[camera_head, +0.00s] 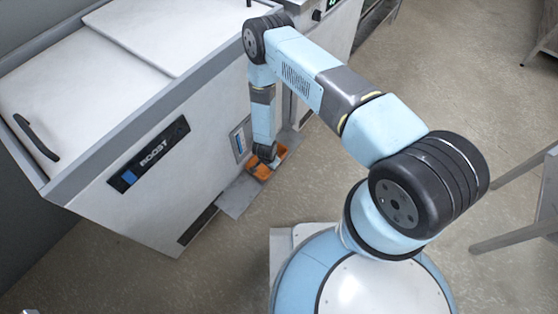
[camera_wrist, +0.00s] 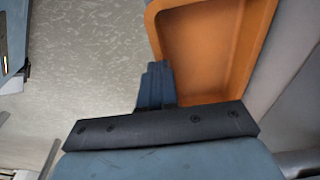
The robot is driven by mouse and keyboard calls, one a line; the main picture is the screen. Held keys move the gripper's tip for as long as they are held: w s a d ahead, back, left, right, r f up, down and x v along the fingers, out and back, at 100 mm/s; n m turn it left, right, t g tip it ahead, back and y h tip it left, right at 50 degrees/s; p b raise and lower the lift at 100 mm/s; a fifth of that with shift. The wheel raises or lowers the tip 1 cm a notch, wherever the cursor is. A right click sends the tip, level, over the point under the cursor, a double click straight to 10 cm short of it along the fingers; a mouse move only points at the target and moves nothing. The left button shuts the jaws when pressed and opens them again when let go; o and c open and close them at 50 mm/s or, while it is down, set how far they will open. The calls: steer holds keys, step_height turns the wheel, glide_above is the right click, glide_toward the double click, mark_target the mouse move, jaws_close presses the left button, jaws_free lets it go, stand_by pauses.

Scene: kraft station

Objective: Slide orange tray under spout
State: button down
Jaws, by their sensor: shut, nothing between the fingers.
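The orange tray (camera_head: 259,171) sits low at the front of the white machine, on a grey ledge (camera_head: 238,197). In the wrist view the tray (camera_wrist: 208,50) is empty where it shows, with raised rims, and fills the upper right. My gripper (camera_head: 270,161) is down at the tray in the head view, partly hiding it. In the wrist view my gripper (camera_wrist: 157,68) is shut and empty, its fingers at the tray's left rim; I cannot tell whether they touch it. I cannot make out the spout in either view.
The white machine (camera_head: 150,193) with a BOOST panel (camera_head: 149,153) stands behind the tray. Its lid (camera_head: 75,85) has a dark handle (camera_head: 36,138). Open floor (camera_head: 330,185) lies in front of the ledge. A metal table (camera_head: 520,215) stands at the right.

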mark_target(264, 179)
steer(key=shift+s+a, duration=1)
steer(key=shift+s, duration=0.2)
steer(key=shift+s+a, duration=0.95)
steer(key=shift+s, duration=0.25)
steer(key=c, duration=1.8)
jaws_free()
steer(key=shift+o, duration=0.7)
steer(key=shift+w+r, duration=0.1)
steer(key=shift+r, duration=0.05)
steer(key=o, duration=0.4)
steer(key=shift+g+y, duration=0.6)
steer(key=shift+g, duration=0.1)
steer(key=w+d+r, duration=0.2)
steer(key=r, duration=0.1)
steer(key=w+d+r, duration=0.2)
steer(key=w+r, duration=0.1)
steer(key=w+d+r, duration=0.2)
steer(key=w+r, duration=0.1)
steer(key=shift+w+d+r, duration=0.1)
steer(key=shift+w, duration=0.05)
step_height(264, 179, down, 14)
steer(key=shift+r, duration=0.1)
jaws_close()
